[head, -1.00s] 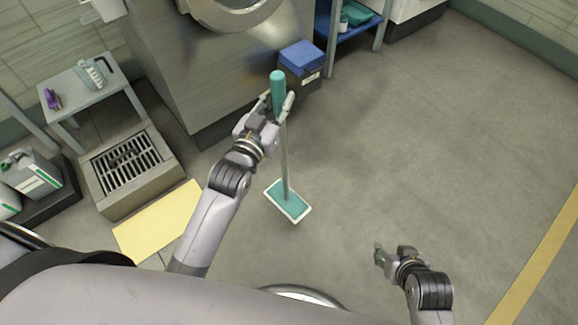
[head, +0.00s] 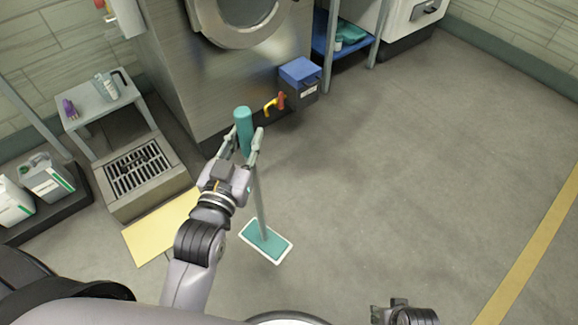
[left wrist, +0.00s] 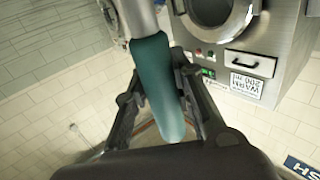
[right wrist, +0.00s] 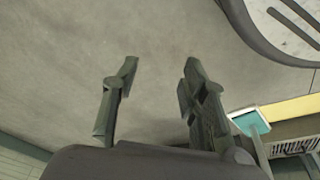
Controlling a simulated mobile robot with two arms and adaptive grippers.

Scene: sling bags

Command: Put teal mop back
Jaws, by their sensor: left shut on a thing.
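The teal mop has a teal grip (head: 243,122), a thin grey pole and a flat teal head with a white rim (head: 266,243). My left gripper (head: 243,143) is shut on the teal grip, which also shows between the fingers in the left wrist view (left wrist: 158,85). The mop stands nearly upright, slightly tilted, its head at the floor; I cannot tell whether it touches. My right gripper shows partly at the bottom edge of the head view (head: 392,311). In the right wrist view it is open and empty (right wrist: 161,70), with part of the mop head (right wrist: 250,122) to its right.
A steel washer (head: 180,60) stands behind, with a yellow-and-red valve (head: 275,103) and a blue-lidded box (head: 300,75). Left are a floor drain (head: 140,170), a yellow mat (head: 150,232), a small table (head: 95,110) and jugs (head: 45,177). Floor on the right is clear.

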